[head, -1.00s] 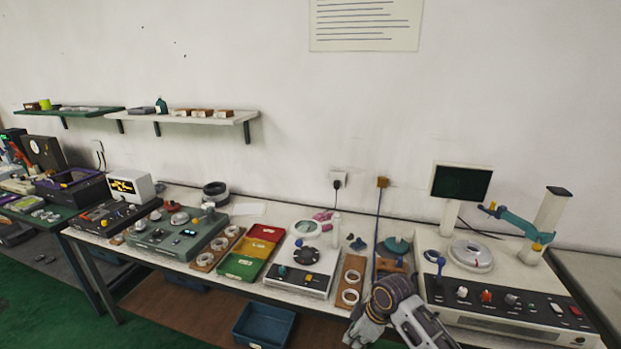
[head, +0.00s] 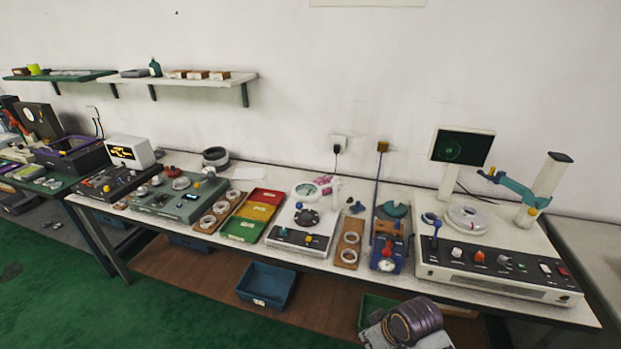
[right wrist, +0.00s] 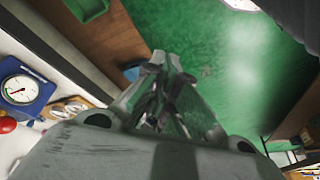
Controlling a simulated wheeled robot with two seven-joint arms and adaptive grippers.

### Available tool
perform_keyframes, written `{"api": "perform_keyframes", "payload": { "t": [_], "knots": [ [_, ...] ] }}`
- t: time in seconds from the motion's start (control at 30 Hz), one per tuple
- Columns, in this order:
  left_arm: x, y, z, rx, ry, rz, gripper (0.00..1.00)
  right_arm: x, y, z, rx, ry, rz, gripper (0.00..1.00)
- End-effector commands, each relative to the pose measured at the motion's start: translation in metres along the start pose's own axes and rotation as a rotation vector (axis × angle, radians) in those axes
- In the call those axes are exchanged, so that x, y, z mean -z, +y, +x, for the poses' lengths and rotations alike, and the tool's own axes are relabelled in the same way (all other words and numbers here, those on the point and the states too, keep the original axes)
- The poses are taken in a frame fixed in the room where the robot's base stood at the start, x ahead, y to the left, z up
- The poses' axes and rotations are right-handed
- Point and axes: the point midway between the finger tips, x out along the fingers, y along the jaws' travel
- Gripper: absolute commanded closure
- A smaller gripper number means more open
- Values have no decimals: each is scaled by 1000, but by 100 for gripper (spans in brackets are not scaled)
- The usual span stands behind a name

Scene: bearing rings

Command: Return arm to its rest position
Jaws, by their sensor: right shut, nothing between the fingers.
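My right arm (head: 412,322) shows at the bottom of the head view, below the front edge of the bench. Its gripper is cut off by the picture's lower edge there. In the right wrist view my right gripper (right wrist: 163,75) is shut and empty, over the green floor (right wrist: 225,60). My left gripper is in neither view.
The bench (head: 330,264) holds a blue dial gauge stand (head: 387,262), a wooden board with white rings (head: 349,245), red, yellow and green trays (head: 254,216), and a large console (head: 500,262) at the right. A blue bin (head: 266,284) sits underneath. Floor in front is clear.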

Motion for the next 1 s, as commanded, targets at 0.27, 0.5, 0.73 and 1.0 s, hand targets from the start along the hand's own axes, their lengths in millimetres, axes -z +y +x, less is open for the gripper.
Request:
{"api": "perform_keyframes", "payload": {
  "t": [0.27, 0.5, 0.73, 1.0],
  "knots": [
    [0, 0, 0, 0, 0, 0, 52, -42, 4, -20, -76, -9, 177, 100],
    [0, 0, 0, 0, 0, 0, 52, -65, 9, -34, -128, -17, 274, 100],
    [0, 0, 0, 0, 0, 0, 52, -80, 12, -43, -162, -23, 331, 100],
    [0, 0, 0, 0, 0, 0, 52, -93, 16, -50, -192, -30, 380, 100]
  ]
}}
